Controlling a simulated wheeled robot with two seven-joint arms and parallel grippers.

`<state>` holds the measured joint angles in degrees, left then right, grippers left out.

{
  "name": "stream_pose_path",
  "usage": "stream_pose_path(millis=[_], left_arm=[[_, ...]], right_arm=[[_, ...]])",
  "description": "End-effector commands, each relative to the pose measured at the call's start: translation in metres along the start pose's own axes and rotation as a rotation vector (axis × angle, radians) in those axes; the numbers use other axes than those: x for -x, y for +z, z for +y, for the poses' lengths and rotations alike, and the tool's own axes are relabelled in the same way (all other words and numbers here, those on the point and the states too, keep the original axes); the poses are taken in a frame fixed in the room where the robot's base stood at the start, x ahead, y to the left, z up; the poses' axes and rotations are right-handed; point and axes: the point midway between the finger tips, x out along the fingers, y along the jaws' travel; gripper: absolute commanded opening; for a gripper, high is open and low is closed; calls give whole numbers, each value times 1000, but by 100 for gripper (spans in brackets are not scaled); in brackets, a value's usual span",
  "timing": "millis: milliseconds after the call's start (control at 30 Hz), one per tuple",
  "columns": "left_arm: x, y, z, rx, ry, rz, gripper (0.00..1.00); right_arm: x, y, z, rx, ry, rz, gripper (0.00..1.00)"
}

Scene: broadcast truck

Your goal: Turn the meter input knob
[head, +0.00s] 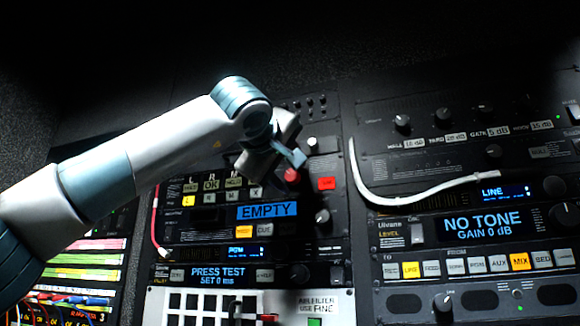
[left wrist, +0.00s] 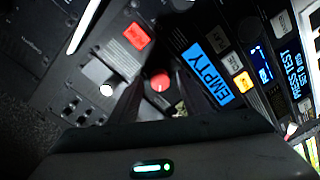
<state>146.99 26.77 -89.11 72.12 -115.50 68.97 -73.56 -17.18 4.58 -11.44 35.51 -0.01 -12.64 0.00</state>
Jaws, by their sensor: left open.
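The level meter unit (head: 480,222) at the right of the head view has a large display reading NO TONE, GAIN 0 dB. A small display (head: 492,191) above it reads LINE, with a dark round knob (head: 555,186) at its right. Which knob is labelled as the meter input cannot be read. My left gripper (head: 291,160) is over the middle panel, left of the meter unit and away from that knob. In the left wrist view the jaws (left wrist: 161,85) are apart, with a red round button or knob (left wrist: 160,82) showing between them. My right gripper is not in view.
A white cable (head: 420,194) loops across the upper right panel, left of the LINE display. The middle panel has an EMPTY display (head: 267,211), lit buttons and a red square button (head: 327,184). Upper right knobs (head: 402,121) stand in a row. Coloured patch cables (head: 80,300) are at lower left.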

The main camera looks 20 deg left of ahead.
Motion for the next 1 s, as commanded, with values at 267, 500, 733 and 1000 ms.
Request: stream_pose_path(millis=[267, 500, 733, 1000], left_arm=[[-7, 0, 0, 0, 2, 0, 43], [-6, 0, 0, 0, 1, 0, 22], [-6, 0, 0, -1, 1, 0, 2], [-6, -1, 0, -43, 2, 1, 2]], right_arm=[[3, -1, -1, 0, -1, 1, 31], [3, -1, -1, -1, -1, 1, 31], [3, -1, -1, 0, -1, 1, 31], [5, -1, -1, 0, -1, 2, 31]])
